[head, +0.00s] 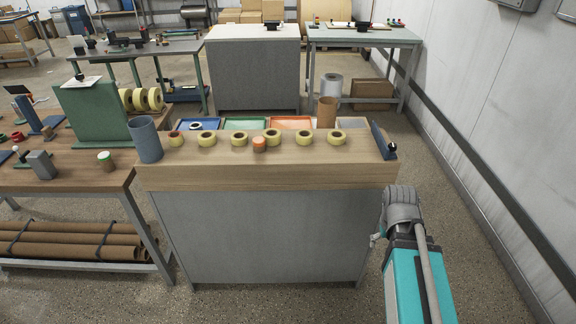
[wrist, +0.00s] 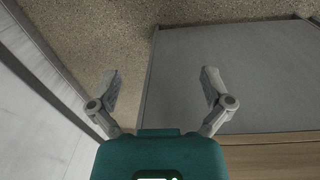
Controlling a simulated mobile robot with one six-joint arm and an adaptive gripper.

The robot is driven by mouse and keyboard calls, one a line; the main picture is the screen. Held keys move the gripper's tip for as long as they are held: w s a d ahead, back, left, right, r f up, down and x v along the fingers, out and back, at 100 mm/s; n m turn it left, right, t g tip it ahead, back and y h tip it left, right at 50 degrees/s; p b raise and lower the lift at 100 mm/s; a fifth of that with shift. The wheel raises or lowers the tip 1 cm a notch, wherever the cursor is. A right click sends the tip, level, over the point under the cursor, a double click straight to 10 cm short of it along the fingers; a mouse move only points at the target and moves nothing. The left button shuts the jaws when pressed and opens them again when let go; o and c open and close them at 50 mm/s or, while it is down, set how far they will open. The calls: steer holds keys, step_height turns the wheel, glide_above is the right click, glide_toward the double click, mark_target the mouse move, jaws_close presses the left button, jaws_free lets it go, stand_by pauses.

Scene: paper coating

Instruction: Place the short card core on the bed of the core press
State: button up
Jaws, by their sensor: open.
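A brown open-ended tube (head: 327,111), which looks like a card core, stands upright at the back right of the wooden counter (head: 290,178). A smaller orange-brown cylinder (head: 259,144) stands near the middle, among yellow rolls; I cannot tell which of the two is the short card core. A green upright device (head: 93,115) stands on the left bench; I cannot tell whether it is the core press. My gripper (wrist: 160,73) is open and empty in the wrist view, beside the counter's grey side. In the head view my arm is right of the counter, its fingers not clear.
Several yellow rolls (head: 207,139) line the counter, with a blue-grey cup (head: 146,139) at left and a dark blue tool (head: 383,140) at the right end. Coloured trays (head: 245,124) lie behind. A white wall (head: 510,110) runs along the right, with bare floor between.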

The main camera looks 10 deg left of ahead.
steer(key=shift+s+d+m+y, duration=0.4)
steer(key=shift+s+d+m, duration=0.4)
steer(key=shift+s, duration=0.3)
